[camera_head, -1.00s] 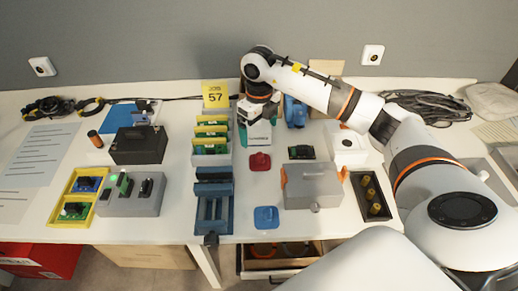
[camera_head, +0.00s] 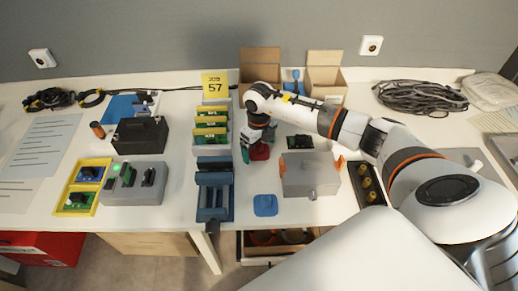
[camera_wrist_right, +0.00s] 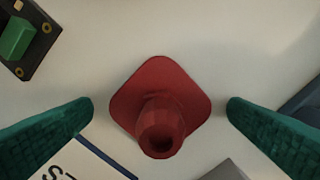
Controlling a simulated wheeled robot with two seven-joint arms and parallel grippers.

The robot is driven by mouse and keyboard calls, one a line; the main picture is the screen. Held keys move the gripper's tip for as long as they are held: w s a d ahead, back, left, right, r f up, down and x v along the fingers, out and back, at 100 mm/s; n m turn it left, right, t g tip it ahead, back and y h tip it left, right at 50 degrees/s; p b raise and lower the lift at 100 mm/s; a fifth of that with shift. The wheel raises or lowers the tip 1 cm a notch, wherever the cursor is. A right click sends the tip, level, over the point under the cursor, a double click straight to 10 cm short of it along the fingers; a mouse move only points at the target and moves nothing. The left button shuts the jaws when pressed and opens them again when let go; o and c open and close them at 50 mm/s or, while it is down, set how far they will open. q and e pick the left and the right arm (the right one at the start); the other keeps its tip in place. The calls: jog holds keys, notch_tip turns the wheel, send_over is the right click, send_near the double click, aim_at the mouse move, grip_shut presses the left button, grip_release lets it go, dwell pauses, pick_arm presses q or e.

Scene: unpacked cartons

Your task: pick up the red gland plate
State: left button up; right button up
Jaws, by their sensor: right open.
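The red gland plate (camera_wrist_right: 160,88) is a rounded square plate with a short hollow collar. It lies on the white table, seen from above in the right wrist view. In the head view the red plate (camera_head: 260,152) is partly hidden by my right gripper (camera_head: 246,148). My right gripper's green fingers (camera_wrist_right: 160,112) are open, one on each side of the plate, with a gap on both sides. They do not touch it. My left gripper is not in view.
A blue gland plate (camera_head: 265,205) lies nearer the front edge. A grey box (camera_head: 309,175) stands to the right, a blue rack (camera_head: 214,190) to the left. Green boards in a holder (camera_head: 210,128) stand left of the gripper. Open cartons (camera_head: 259,66) stand at the back.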

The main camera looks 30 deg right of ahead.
jog(key=shift+c, duration=0.2)
jog(key=c, duration=1.1)
notch_tip(320, 180, up, 10)
jog(key=shift+b, duration=0.5)
jog(key=shift+r, duration=0.1)
